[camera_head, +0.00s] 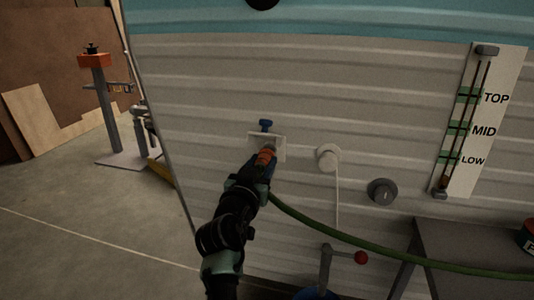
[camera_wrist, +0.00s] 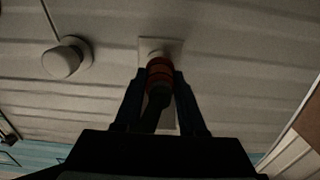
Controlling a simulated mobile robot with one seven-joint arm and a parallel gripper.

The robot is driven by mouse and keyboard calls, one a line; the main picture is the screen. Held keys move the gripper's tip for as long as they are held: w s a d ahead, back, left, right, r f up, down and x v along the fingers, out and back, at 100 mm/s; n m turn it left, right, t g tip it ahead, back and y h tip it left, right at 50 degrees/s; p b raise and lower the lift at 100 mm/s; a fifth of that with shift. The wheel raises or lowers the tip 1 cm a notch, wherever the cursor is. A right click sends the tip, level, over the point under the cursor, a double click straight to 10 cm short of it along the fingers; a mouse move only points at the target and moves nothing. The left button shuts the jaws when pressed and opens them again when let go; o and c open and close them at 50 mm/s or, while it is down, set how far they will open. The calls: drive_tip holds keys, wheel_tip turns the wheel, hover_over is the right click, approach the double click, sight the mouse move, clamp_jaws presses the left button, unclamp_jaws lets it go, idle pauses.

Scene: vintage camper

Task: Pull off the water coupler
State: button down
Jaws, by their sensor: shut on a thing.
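The water coupler (camera_head: 266,155) is an orange-red and dark cylinder at the white inlet plate (camera_head: 281,142) on the camper wall. In the wrist view the coupler (camera_wrist: 159,74) points at the plate (camera_wrist: 174,47) and sits between the fingers. My gripper (camera_head: 262,168) is shut on the coupler. In the wrist view my gripper (camera_wrist: 160,85) has a finger on each side of it. A green hose (camera_head: 340,235) runs from near the coupler to the right. I cannot tell whether the coupler is still fully seated on the inlet.
A blue valve handle (camera_head: 265,125) is just above the plate. A white round cap (camera_head: 327,157) with a cord and a grey knob (camera_head: 382,190) are to the right. A red-knobbed crank (camera_head: 361,257) and dark table (camera_head: 465,245) are below.

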sight(261, 166)
drive_tip(key=shift+s+a, duration=0.1)
drive_tip(key=shift+s, duration=0.4)
drive_tip(key=shift+s, duration=0.15)
drive_tip(key=shift+p+v, duration=0.7)
drive_tip(key=shift+v, duration=1.2)
